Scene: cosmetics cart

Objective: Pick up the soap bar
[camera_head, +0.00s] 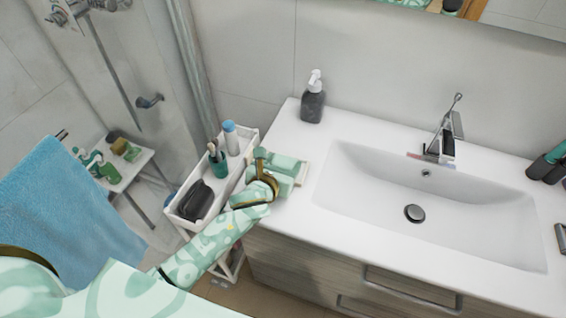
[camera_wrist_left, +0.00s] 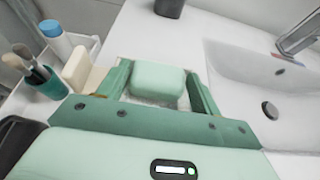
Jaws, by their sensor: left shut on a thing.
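The soap bar (camera_wrist_left: 158,80) is a pale green rounded block in the left wrist view. My left gripper (camera_wrist_left: 160,88) is shut on it, with one dark green finger on each side. A pale, textured surface shows just under the bar, and I cannot tell whether the bar touches it. In the head view, my left gripper (camera_head: 283,172) is over the left end of the white counter, beside the cart; I cannot clearly make out the bar there. My right gripper is not in view.
The white cart (camera_head: 178,213) holds a dark case (camera_head: 196,200), a teal brush cup (camera_head: 219,165) and a blue-capped bottle (camera_head: 232,139). A dark soap dispenser (camera_head: 313,102) stands behind on the counter (camera_head: 300,125). The sink (camera_head: 460,220) is to the right.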

